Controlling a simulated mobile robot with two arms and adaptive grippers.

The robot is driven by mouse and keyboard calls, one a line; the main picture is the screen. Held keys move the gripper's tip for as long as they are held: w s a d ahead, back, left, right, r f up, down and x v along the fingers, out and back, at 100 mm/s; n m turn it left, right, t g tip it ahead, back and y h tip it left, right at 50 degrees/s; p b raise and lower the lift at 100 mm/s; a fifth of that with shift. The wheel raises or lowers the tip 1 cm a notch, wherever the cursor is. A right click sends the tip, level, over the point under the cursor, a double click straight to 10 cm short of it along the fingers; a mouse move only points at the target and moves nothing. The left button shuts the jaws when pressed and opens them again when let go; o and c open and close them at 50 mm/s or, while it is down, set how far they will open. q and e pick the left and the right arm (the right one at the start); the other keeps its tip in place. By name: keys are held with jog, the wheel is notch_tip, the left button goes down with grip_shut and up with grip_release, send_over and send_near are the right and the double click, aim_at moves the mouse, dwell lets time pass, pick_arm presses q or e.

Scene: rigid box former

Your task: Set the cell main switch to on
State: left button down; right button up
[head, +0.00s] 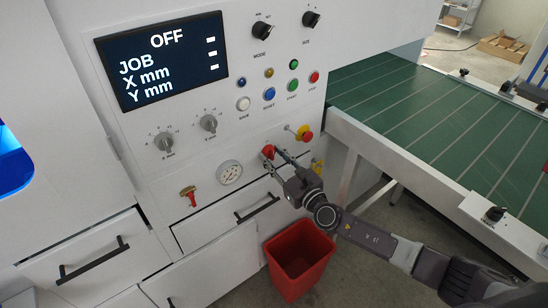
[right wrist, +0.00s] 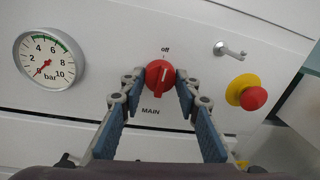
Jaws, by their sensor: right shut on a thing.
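The main switch (right wrist: 160,74) is a red rotary knob above the label MAIN in the right wrist view. Its white line points up, about toward the "off" mark. In the head view the red knob (head: 268,150) shows low on the white panel, just beyond my fingertips. My right gripper (head: 276,155) is shut on the knob, with one blue-padded finger on each side of it in the right wrist view (right wrist: 158,84). The display (head: 160,62) reads OFF, with JOB, X mm and Y mm below. My left gripper is not in view.
A red emergency button on yellow (right wrist: 247,92) sits right of the switch, below a small metal lever (right wrist: 229,50). A pressure gauge (right wrist: 48,58) is to the left. Drawers with black handles lie below. A red bin (head: 298,262) stands under the arm; a green conveyor (head: 440,115) is at right.

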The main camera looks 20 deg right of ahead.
jog(key=shift+m, duration=0.3)
jog(key=m+b, duration=0.1)
jog(key=m, duration=0.1)
jog(key=shift+m, duration=0.4)
jog(key=m, duration=0.4)
jog(key=shift+d+r+g, duration=0.1)
jog(key=shift+g, duration=0.2)
jog(key=m+p, duration=0.1)
jog(key=m, duration=0.3)
jog(key=m+y+p, duration=0.1)
jog(key=m, duration=0.4)
jog(key=shift+w+d+g, duration=0.1)
jog(key=shift+g, duration=0.3)
jog(key=shift+m, duration=0.3)
jog(key=o, duration=1.2)
jog(key=shift+c, duration=0.2)
